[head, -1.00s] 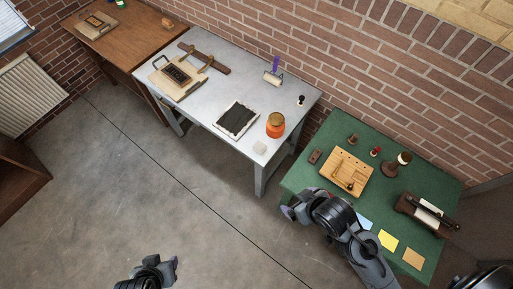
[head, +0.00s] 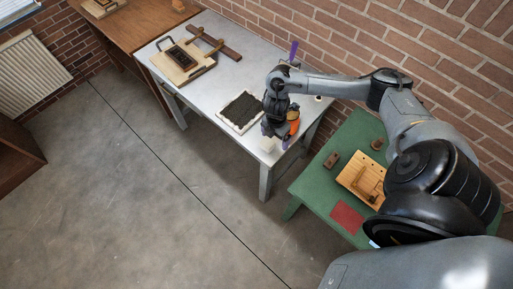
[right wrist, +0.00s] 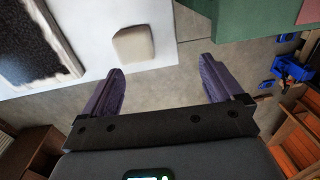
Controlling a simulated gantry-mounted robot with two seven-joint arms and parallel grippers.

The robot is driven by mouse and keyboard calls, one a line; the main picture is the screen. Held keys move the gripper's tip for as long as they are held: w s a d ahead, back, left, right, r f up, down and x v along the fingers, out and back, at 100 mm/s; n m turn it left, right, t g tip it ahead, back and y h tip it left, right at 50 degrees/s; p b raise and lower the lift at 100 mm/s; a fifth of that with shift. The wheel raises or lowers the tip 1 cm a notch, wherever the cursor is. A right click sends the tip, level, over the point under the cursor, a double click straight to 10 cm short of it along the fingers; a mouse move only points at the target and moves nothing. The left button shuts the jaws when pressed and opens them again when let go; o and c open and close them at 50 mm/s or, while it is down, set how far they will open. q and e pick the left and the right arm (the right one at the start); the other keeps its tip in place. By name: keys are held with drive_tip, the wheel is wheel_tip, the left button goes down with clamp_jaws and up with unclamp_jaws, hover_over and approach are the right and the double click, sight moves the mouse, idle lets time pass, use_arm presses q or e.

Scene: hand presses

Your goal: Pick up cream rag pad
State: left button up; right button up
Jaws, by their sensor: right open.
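The cream rag pad (right wrist: 133,45) is a small rounded block on the grey-white table, near its edge in the right wrist view. In the head view the pad (head: 267,145) shows only partly, just by my gripper. My right gripper (head: 271,132) hangs over the near right end of that table. In the right wrist view its two purple fingers (right wrist: 162,88) are spread wide with nothing between them. The pad lies beyond the fingertips, left of centre, apart from both fingers. My left gripper is out of view.
A black inked slab (head: 241,110) lies left of the gripper. An orange jar (head: 294,122) stands close on its right, partly hidden by my arm. A green table (head: 318,186) with a wooden board (head: 359,181) and a red sheet (head: 347,217) is at the right.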

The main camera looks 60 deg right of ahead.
drive_tip(key=shift+w+d+r+t, duration=0.15)
drive_tip(key=shift+w+d, duration=0.1)
drive_tip(key=shift+w, duration=0.2)
drive_tip(key=shift+w+d+r+t, duration=0.15)
drive_tip(key=shift+w+d, duration=0.05)
drive_tip(key=shift+w, duration=0.55)
hover_over(268, 142)
drive_tip(key=f, duration=0.4)
drive_tip(key=shift+s+a+f+b, duration=0.1)
drive_tip(key=shift+s+b, duration=0.3)
drive_tip(key=shift+w+f, duration=0.2)
drive_tip(key=shift+f, duration=0.9)
drive_tip(key=shift+w+f, duration=0.2)
drive_tip(key=shift+f, duration=1.65)
drive_tip(key=c, duration=1)
drive_tip(key=shift+c, duration=0.2)
drive_tip(key=shift+r, duration=0.2)
